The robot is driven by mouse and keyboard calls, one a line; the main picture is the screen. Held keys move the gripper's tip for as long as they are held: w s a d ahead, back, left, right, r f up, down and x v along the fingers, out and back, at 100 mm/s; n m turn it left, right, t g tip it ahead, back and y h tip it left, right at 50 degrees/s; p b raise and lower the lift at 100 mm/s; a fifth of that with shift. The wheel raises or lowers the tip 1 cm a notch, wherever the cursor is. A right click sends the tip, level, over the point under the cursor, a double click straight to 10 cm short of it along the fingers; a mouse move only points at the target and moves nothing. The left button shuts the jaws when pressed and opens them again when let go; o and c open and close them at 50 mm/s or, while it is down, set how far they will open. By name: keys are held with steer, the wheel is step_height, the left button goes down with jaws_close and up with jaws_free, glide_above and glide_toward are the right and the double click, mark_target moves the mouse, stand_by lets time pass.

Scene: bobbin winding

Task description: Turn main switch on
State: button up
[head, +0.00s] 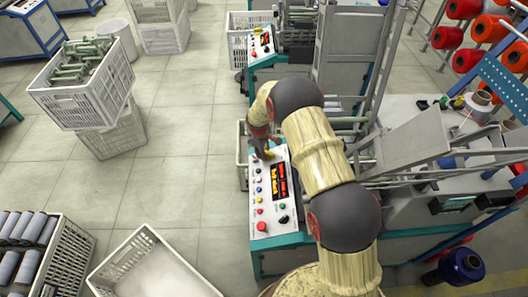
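The control panel (263,232) is a white sloped box with a lit orange-red display (279,183) and several coloured buttons and knobs. It sits at the end of a green-framed winding machine, left of my arm. My gripper (268,157) points down at the far end of this panel, close to its surface. Its fingers are dark and small, partly hidden by the wrist. A bit of yellow shows at the fingertips. I cannot tell whether they touch a switch or how far apart they are. The main switch cannot be told apart; the gripper may hide it.
A second machine with a similar panel (261,43) stands beyond. White crates stand at left, one holding greenish bobbins (82,58); a crate of grey rolls (27,232) is at lower left. Red spools (447,37) hang at right.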

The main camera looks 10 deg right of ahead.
steer(key=shift+r, duration=0.1)
steer(key=v, duration=1.1)
steer(key=shift+r, duration=0.4)
steer(key=shift+s, duration=0.15)
